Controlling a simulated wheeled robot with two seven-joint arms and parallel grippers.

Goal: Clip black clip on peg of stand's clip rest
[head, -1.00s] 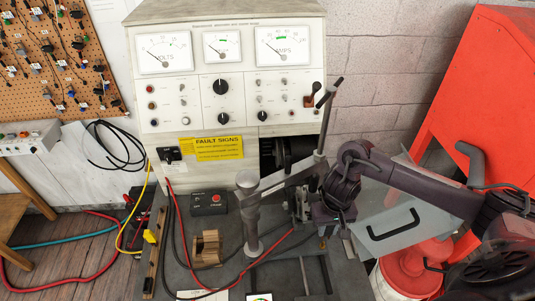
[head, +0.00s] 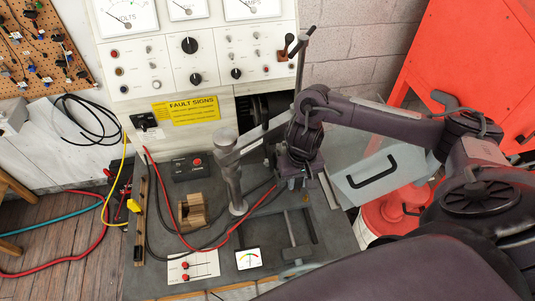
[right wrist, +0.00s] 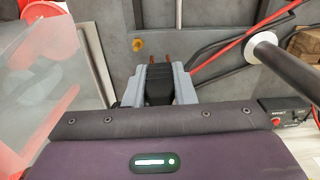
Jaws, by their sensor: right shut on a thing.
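My right gripper (head: 295,186) is low over the bench, just right of a grey upright post. In the right wrist view the gripper (right wrist: 157,84) has its grey fingers shut on the black clip (right wrist: 158,86), whose copper-coloured jaw tips show beyond the fingers. In the head view the clip is mostly hidden by the gripper. A small brass peg (right wrist: 137,46) stands out from a dark surface ahead and left of the clip, apart from it. I cannot tell for certain whether it belongs to the stand's clip rest. My left gripper is not in view.
The grey post (head: 235,185) with its arm stands close to the gripper. Red (head: 190,246) and black cables cross the bench. A wooden block (head: 193,210), a small control box (head: 191,166) and a meter card (head: 248,258) lie nearby. A clear panel (head: 372,180) is at right.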

